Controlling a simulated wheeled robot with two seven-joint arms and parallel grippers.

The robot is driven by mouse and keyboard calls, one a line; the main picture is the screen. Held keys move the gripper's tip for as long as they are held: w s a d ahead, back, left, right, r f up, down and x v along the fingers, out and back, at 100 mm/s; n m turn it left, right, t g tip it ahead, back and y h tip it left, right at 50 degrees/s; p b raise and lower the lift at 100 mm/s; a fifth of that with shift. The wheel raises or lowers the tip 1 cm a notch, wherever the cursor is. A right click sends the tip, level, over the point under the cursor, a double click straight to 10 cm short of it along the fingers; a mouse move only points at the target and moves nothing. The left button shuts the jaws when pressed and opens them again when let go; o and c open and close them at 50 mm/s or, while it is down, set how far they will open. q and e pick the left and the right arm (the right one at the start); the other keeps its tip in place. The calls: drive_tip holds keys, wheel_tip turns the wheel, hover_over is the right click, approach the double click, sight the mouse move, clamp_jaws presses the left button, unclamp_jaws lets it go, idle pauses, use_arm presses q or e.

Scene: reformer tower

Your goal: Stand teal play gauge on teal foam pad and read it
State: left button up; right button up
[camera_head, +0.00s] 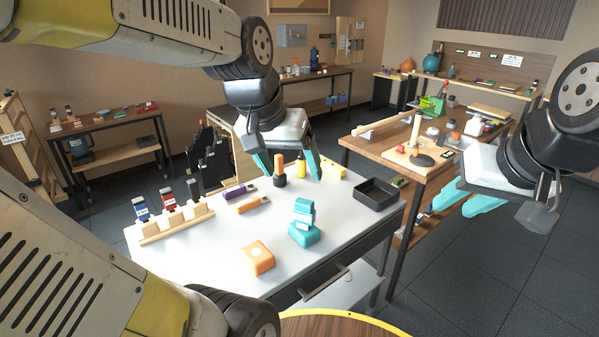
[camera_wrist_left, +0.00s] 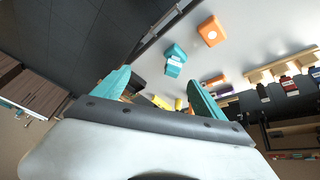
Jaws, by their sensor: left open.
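A teal foam pad (camera_head: 304,237) lies on the white bench top near its front edge. A small teal piece that looks like the play gauge (camera_head: 303,210) rests on the pad; whether it stands fully upright is hard to tell. In the left wrist view the pad (camera_wrist_left: 177,51) and the gauge (camera_wrist_left: 173,69) show together in the upper middle. My left gripper (camera_head: 289,166) is open and empty, above the bench behind the gauge and apart from it. My right gripper (camera_head: 463,202) looks open and empty, off to the right beyond the bench.
An orange pad (camera_head: 257,258) sits left of the teal pad. A wooden rack (camera_head: 177,224) with several gauges stands at left. A black tray (camera_head: 377,195) is at right. An orange-topped tool (camera_head: 280,168) and yellow bottle (camera_head: 301,165) stand near my left gripper.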

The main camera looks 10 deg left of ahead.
use_arm(q)
drive_tip(key=shift+t, duration=0.7)
drive_tip(key=s, duration=0.5)
drive_tip(key=shift+s+d+r, duration=0.1)
drive_tip(key=shift+d+r, duration=0.1)
drive_tip(key=shift+d, duration=0.1)
